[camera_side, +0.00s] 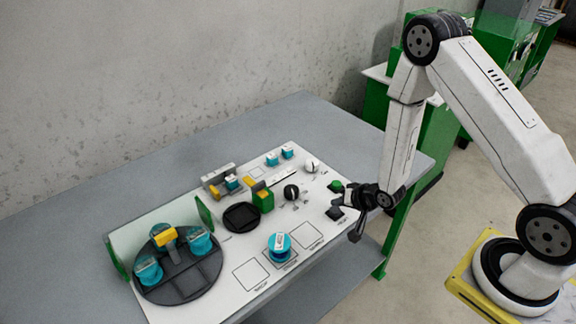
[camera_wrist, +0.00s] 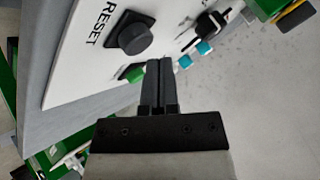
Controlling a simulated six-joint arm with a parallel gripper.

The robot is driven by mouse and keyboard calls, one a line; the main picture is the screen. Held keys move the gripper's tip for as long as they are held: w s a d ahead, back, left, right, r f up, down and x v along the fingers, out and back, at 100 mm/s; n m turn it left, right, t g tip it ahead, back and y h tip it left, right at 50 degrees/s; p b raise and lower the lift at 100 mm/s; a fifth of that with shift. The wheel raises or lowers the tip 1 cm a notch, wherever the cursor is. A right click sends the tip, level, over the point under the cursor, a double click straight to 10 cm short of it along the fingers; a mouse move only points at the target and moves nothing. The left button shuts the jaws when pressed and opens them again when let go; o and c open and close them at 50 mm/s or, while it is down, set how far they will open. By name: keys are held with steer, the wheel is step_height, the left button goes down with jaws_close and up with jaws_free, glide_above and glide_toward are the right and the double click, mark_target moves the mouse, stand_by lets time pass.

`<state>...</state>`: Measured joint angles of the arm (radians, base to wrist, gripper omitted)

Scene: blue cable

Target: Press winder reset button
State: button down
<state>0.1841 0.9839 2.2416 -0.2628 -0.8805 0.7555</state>
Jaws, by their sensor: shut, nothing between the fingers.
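The reset button is a round black knob (camera_wrist: 135,38) on a dark square base, with the word RESET beside it on the white panel (camera_wrist: 75,75). In the side view it is the dark block (camera_side: 335,213) near the panel's right end. My gripper (camera_wrist: 159,64) is shut and empty. In the wrist view its fingertips lie below and a little right of the button, apart from it in the picture. In the side view my gripper (camera_side: 342,200) is over the panel's right end, close to the button. Its exact height is unclear.
A green button (camera_side: 336,186) sits close to my gripper; it also shows left of the fingertips (camera_wrist: 130,73). A black knob (camera_side: 291,192), a white knob (camera_side: 312,165) and a blue spool (camera_side: 280,246) stand on the panel. A dark turntable (camera_side: 180,285) is at the left.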

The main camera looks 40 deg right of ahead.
mark_target(338, 211)
steer(key=shift+r, duration=0.1)
steer(key=shift+r, duration=2.4)
steer(key=shift+r, duration=0.1)
steer(key=shift+s+r, duration=0.1)
steer(key=shift+r, duration=0.35)
steer(key=s+a+r+n+g+h, duration=0.1)
steer(key=s+a+r+n+g, duration=0.3)
steer(key=s+r, duration=0.7)
steer(key=r+n+g, duration=0.2)
steer(key=n, duration=0.1)
steer(key=shift+s+n+g, duration=0.3)
steer(key=shift+s+n, duration=0.1)
steer(key=shift+f, duration=0.1)
